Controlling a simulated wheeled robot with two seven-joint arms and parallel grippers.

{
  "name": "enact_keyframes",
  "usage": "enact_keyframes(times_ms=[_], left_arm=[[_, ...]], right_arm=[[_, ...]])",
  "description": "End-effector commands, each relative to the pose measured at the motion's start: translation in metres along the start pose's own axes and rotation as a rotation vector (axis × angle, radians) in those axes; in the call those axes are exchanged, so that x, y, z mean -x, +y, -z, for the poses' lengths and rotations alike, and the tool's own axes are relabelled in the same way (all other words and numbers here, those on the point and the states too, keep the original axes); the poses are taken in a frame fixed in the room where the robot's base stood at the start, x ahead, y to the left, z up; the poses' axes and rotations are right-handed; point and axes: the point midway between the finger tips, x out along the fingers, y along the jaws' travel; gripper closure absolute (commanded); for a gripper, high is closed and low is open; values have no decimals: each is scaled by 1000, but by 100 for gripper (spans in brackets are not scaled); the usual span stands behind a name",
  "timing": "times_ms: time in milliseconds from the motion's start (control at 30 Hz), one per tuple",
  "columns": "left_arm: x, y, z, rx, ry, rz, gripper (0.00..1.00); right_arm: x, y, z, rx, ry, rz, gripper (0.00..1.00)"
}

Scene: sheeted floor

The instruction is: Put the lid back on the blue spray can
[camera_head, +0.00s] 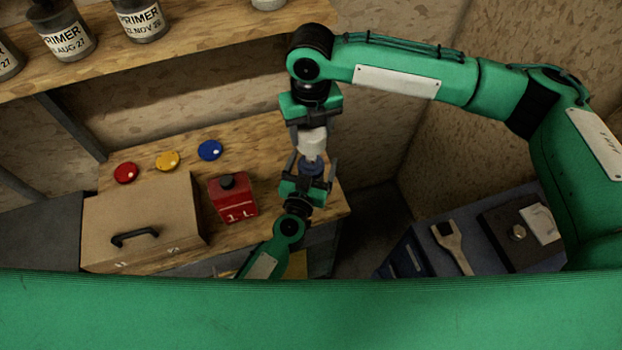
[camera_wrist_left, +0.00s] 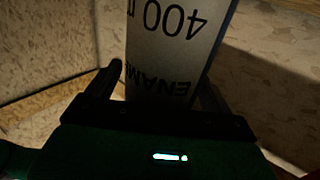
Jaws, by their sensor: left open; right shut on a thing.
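My right gripper (camera_head: 312,132) is shut on the pale end of a spray can (camera_head: 312,143), in the middle of the head view. My left gripper (camera_head: 314,168) is just below it, open, with its fingers either side of a dark blue part (camera_head: 311,166) at the can's near end. I cannot tell whether this blue part is the lid or the can's own end. In the left wrist view the can (camera_wrist_left: 165,45) is pale grey with upside-down lettering, "400" and "ENAM". Its lower end is hidden behind my left gripper's body.
Primer tins (camera_head: 141,20) stand on the shelf above.

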Motion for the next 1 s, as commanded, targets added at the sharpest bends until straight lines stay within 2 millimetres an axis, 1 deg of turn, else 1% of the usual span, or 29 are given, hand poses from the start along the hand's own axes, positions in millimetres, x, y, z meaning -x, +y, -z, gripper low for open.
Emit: enact_keyframes(times_ms=[167, 200, 267, 300, 367, 400, 533, 667, 1000], left_arm=[[0, 0, 0, 0, 0, 0, 16], [0, 0, 0, 0, 0, 0, 18], [0, 0, 0, 0, 0, 0, 29], [0, 0, 0, 0, 0, 0, 37], [0, 0, 0, 0, -1, 0, 49], [0, 0, 0, 0, -1, 0, 57], [0, 0, 0, 0, -1, 0, 82], [0, 0, 0, 1, -1, 0, 82], [0, 0, 0, 0, -1, 0, 82]], right_arm=[[0, 0, 0, 0, 0, 0, 64], [0, 0, 0, 0, 0, 0, 64], [0, 0, 0, 0, 0, 0, 64], [0, 0, 0, 0, 0, 0, 64], [0, 0, 0, 0, 0, 0, 64], [0, 0, 0, 0, 0, 0, 64], [0, 0, 0, 0, 0, 0, 64], [-4, 0, 0, 0, 1, 0, 64], [-48, 1, 0, 0, 2, 0, 64]])
